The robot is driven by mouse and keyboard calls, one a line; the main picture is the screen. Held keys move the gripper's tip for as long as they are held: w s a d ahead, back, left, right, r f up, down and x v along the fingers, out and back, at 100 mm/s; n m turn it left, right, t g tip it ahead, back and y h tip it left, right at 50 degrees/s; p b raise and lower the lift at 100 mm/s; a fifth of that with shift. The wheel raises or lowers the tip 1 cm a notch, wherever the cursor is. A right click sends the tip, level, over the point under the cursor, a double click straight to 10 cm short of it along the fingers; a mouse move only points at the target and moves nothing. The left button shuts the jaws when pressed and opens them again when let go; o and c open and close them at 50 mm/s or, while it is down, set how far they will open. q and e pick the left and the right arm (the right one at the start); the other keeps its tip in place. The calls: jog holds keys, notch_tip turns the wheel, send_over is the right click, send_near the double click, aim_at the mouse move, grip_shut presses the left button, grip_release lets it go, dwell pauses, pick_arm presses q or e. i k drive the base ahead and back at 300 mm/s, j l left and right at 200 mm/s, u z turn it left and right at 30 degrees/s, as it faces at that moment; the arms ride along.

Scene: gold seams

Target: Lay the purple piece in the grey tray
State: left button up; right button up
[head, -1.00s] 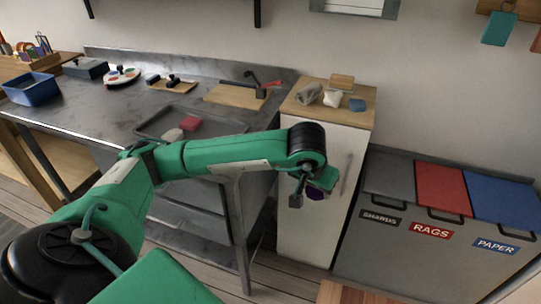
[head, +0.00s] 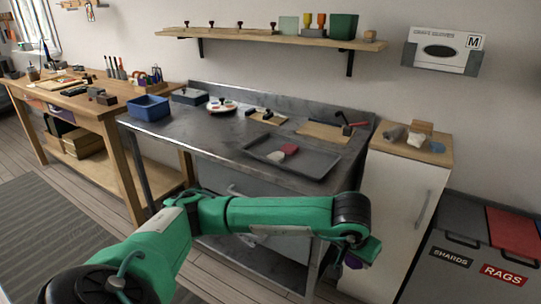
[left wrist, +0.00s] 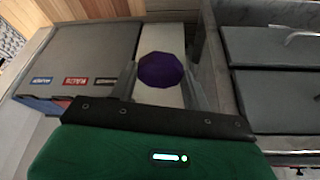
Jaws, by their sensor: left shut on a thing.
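The purple piece (left wrist: 162,70) is held between the two fingers of my left gripper (left wrist: 163,82) in the left wrist view. In the head view a bit of the purple piece (head: 352,262) shows under the end of my left arm, in front of the white cabinet and below the worktop's height. My left gripper (head: 350,258) is mostly hidden by the wrist there. The grey tray (head: 290,158) lies on the metal worktop, up and left of the gripper. A red piece (head: 290,149) and a pale piece (head: 275,157) lie in the tray. My right gripper is not in view.
A wooden board (head: 320,131) with a red-handled tool lies behind the tray. A blue bin (head: 149,107) stands at the worktop's left. The white cabinet (head: 395,200) has small items on top. Bins for shards (head: 447,258) and rags (head: 503,275) stand at the right.

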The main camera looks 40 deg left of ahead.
aim_at(312, 163)
jog(key=i+l+u, duration=0.1)
jog(key=u, duration=0.3)
jog(key=l+u, duration=0.1)
jog(key=u, duration=0.3)
jog(key=i+l+u, duration=0.1)
jog(key=u, duration=0.3)
jog(key=l, duration=0.1)
